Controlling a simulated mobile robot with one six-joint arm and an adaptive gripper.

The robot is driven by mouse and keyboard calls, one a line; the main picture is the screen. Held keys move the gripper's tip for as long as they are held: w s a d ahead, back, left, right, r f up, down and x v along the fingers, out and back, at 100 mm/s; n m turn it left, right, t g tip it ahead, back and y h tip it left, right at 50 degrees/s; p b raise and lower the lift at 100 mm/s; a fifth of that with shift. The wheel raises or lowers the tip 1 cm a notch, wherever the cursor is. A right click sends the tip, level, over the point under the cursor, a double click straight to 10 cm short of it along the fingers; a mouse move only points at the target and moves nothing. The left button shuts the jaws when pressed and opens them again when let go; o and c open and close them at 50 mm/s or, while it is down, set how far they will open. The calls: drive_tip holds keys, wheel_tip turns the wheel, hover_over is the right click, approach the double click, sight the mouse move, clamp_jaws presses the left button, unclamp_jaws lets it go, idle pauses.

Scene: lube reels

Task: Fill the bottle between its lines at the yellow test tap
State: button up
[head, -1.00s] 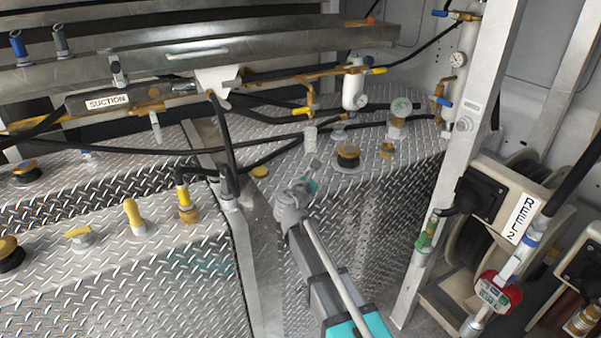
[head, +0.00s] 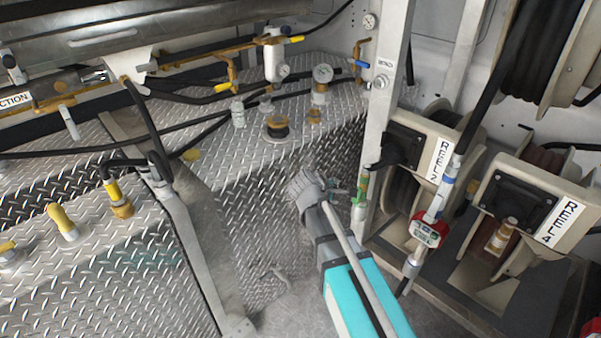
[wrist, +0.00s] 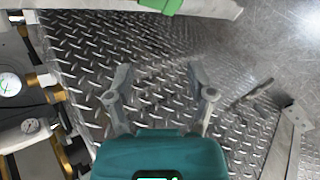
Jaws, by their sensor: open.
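A small clear bottle (head: 238,114) stands upright on the diamond-plate tank top in the head view. Just above it is a brass tap with a yellow handle (head: 222,87); it looks like the test tap. The bottle's lines and fill level are too small to read. My gripper (head: 318,186) is to the right of the bottle and lower in the picture, apart from it, in front of the tank's side. In the wrist view my gripper (wrist: 161,76) has its two fingers spread, with nothing between them but diamond plate behind. I cannot make out the bottle there.
A metal post (head: 385,95) with a green coupling (head: 360,190) stands right of my gripper. Hose reels (head: 405,140) are beyond it. A black hose crosses the tank top.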

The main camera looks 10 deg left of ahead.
drive_tip(key=s+d+f+m+g+y, duration=0.3)
drive_tip(key=s+d+m+g, duration=0.1)
drive_tip(key=s+d+m, duration=0.3)
drive_tip(key=s+d+f+m+g+y, duration=0.2)
drive_tip(key=s+d+f+m+g, duration=0.1)
drive_tip(key=s+d+m, duration=0.4)
drive_tip(key=s+m+g, duration=0.1)
drive_tip(key=s, duration=0.2)
drive_tip(key=shift+s+d+f+m+y, duration=0.3)
drive_tip(key=shift+s+d+f+y, duration=0.05)
drive_tip(key=shift+y, duration=0.05)
drive_tip(key=shift+c, duration=0.8)
drive_tip(key=shift+d, duration=0.15)
